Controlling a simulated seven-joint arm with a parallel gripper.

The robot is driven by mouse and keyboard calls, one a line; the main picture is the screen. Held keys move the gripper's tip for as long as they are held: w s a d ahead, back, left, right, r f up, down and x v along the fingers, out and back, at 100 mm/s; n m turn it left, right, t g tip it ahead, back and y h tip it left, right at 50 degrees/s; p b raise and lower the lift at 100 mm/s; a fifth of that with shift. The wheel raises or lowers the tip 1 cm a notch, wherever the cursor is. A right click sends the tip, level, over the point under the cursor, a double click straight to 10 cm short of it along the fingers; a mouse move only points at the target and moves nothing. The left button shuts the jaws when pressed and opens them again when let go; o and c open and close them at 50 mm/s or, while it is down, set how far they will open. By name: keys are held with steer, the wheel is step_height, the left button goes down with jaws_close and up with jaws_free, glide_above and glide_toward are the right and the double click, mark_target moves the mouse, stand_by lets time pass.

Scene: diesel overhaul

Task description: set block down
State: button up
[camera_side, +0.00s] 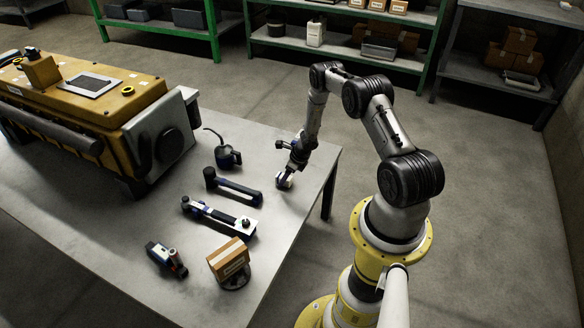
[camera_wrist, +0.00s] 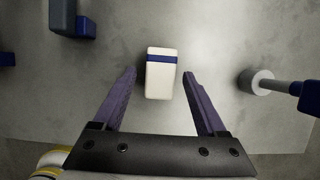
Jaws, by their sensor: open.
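A small white block with a blue band (camera_wrist: 161,80) stands out against the grey tabletop in the wrist view. It also shows at my gripper's tip in the side view (camera_side: 284,183), near the table's right edge. My gripper (camera_wrist: 160,77) is open. Its two purple fingers lie either side of the block with a visible gap on each side. The block's far end reaches past the fingertips. In the side view my gripper (camera_side: 286,174) points down at the tabletop. The block's contact with the table is too small to tell there.
On the table (camera_side: 110,236) are a dark oil can (camera_side: 229,155), a dark-blue tool (camera_side: 233,188), a white-and-blue tool (camera_side: 219,216), a small blue device (camera_side: 160,253) and a cardboard box (camera_side: 228,258). A yellow engine (camera_side: 90,110) fills the left. Bare tabletop surrounds the block.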

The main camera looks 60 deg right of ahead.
steer(key=v, duration=1.1)
steer(key=w+a+r+n+t+y, duration=0.1)
steer(key=w+a+r+n, duration=0.3)
steer(key=r, duration=0.4)
steer(key=w+a+r+n, duration=0.2)
steer(key=a+r+n, duration=0.25)
steer(key=r, duration=0.35)
steer(key=w+a+r+n+t+y, duration=0.1)
steer(key=w+a+r+n, duration=0.3)
steer(key=r, duration=0.5)
steer(key=s+a+r+n+g, duration=0.1)
steer(key=s+a+r+n, duration=1.3)
steer(key=a+r, duration=0.3)
steer(key=s+a+r+n+h, duration=0.1)
steer(key=s+a+n+h, duration=0.1)
steer(key=s+n, duration=0.7)
steer(key=s, duration=0.6)
steer(key=shift+s+a, duration=0.2)
steer(key=shift+a, duration=0.05)
steer(key=shift+n, duration=0.25)
